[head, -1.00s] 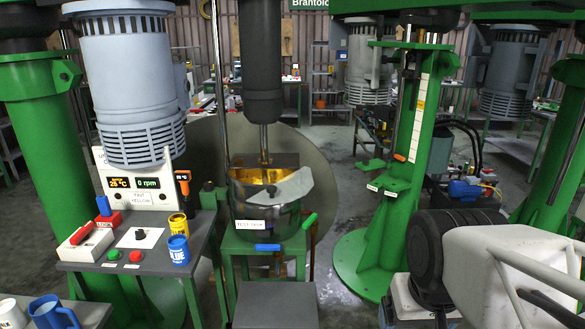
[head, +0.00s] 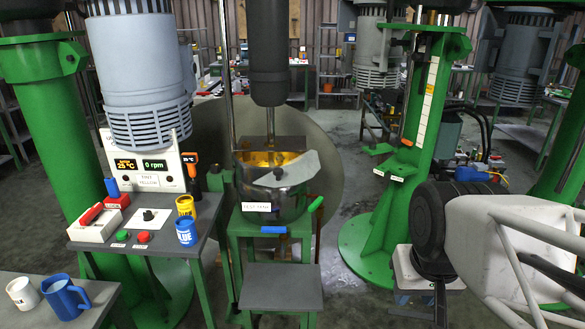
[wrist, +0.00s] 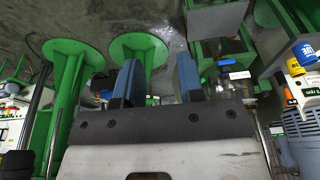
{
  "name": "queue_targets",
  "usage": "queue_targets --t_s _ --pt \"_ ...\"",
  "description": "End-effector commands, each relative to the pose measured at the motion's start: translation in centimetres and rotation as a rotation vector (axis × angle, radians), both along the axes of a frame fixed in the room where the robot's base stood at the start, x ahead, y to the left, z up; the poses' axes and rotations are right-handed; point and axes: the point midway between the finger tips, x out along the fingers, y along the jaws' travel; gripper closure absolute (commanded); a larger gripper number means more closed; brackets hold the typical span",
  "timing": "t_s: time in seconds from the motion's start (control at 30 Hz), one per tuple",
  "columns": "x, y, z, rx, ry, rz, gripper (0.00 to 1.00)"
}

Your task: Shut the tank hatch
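The steel tank (head: 262,201) stands at the centre of the head view under a dark vertical cylinder and shaft. A pale grey plate (head: 287,169) lies tilted over part of its top. Behind it an upright panel (head: 254,144) stands at the rim, with golden reflections below; it looks like the raised hatch, but I cannot be sure. The tank top is partly open. In the wrist view the scene is upside down and the tank (wrist: 235,92) shows small, beyond the fingers. My gripper (wrist: 157,80) has its two blue fingers apart with nothing between them, away from the tank.
A control table (head: 146,243) with a yellow can (head: 185,206) and a blue can (head: 186,232) is left of the tank. A grey platform (head: 282,286) is in front. A blue-handled valve (head: 274,229) is on the tank front. Green columns (head: 391,200) stand either side.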

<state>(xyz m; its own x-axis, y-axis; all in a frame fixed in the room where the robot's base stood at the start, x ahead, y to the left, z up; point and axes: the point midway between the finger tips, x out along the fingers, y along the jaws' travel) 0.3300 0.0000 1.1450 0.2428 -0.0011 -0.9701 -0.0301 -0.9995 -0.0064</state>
Motion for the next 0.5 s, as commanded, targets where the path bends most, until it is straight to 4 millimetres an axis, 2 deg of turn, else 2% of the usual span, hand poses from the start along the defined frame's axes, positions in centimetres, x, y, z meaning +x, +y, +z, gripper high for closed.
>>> queue_targets --t_s 0.03,0.2,0.5 --pt "0.8 0.2 0.2 0.006 -0.003 -0.004 0.72" --pt "4.2 1.1 1.4 0.035 -0.031 -0.024 0.98" --pt "12.3 3.6 3.5 0.105 -0.091 -0.078 1.00"
